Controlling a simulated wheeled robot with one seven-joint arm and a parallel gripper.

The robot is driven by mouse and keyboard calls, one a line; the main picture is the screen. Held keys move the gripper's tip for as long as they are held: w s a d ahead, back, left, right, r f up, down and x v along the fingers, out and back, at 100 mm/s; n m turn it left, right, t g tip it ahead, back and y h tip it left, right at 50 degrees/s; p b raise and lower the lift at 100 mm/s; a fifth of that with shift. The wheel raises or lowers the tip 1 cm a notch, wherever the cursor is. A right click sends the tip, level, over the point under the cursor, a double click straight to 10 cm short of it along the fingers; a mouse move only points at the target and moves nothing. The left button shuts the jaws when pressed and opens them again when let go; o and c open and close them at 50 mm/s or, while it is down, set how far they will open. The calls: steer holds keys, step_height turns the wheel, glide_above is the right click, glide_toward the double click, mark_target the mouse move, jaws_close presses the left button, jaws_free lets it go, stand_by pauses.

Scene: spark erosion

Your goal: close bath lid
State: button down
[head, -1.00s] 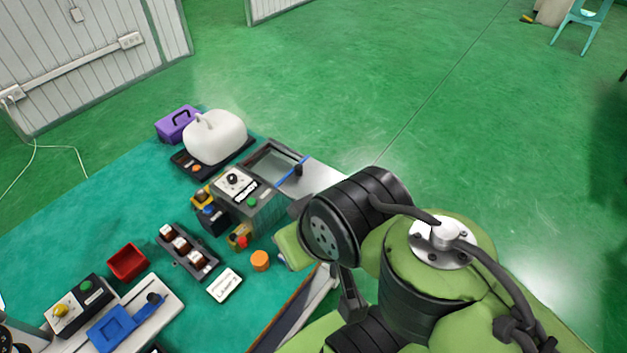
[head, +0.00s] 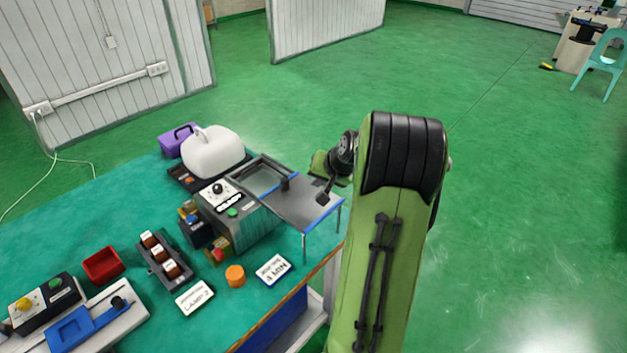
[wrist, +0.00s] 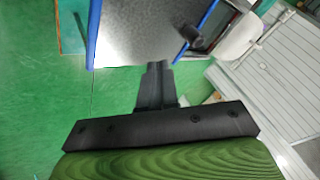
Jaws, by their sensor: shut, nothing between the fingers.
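The bath (head: 262,177) stands on the green table beside a grey control box, and its opening is partly uncovered. Its lid (head: 308,207) is a flat grey panel with blue edges, reaching out to the right of the opening. A black knob (head: 285,184) stands on the lid. In the wrist view the lid (wrist: 140,30) fills the upper middle, with the knob (wrist: 193,37) at its right. My gripper (head: 324,194) is shut and empty at the lid's right outer end. Its fingertips (wrist: 157,66) appear close to the lid's edge; I cannot tell whether they touch.
The control box (head: 236,213) adjoins the bath. A white rounded cover (head: 212,152) and a purple toolbox (head: 177,140) stand behind. An orange cylinder (head: 235,275) and label cards (head: 274,269) lie in front. The floor right of the table is free.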

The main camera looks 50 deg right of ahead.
mark_target(295, 188)
steer(key=x, duration=0.6)
steer(key=shift+f+b, duration=0.15)
steer(key=shift+b, duration=0.25)
steer(key=shift+w+a+r, duration=0.1)
steer(key=shift+w+a, duration=0.2)
steer(key=shift+w, duration=0.3)
steer(key=shift+w+a+r, duration=0.1)
steer(key=shift+w+a, duration=0.25)
steer(key=shift+w, duration=0.25)
steer(key=shift+w+a, duration=0.3)
steer(key=shift+w, duration=0.1)
